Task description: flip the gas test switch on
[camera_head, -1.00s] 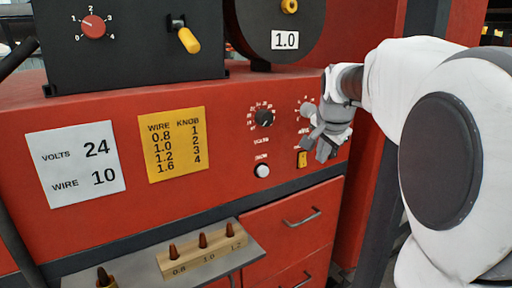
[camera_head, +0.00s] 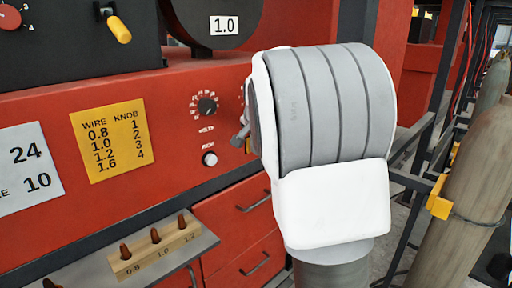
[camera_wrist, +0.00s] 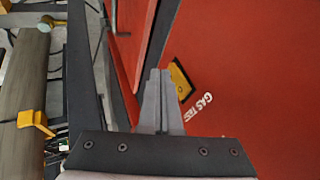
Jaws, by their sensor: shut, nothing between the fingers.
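The gas test switch (camera_wrist: 181,79) is a small yellow-orange plate with a dark edge on the red panel (camera_wrist: 245,60). The white "GAS TEST" lettering (camera_wrist: 198,108) is printed beside it. My gripper (camera_wrist: 160,73) is shut and empty. In the wrist view its fingertips appear just left of the switch and overlap its edge; I cannot tell whether they touch it. The switch's lever position is not clear. In the head view my arm hides most of the switch and gripper.
Near the switch are the volts dial (camera_head: 207,105) and a white inch button (camera_head: 210,159). A shelf (camera_head: 90,262) with a wooden tip block sticks out below. A gas cylinder (camera_head: 478,165) and dark frame posts stand at the right.

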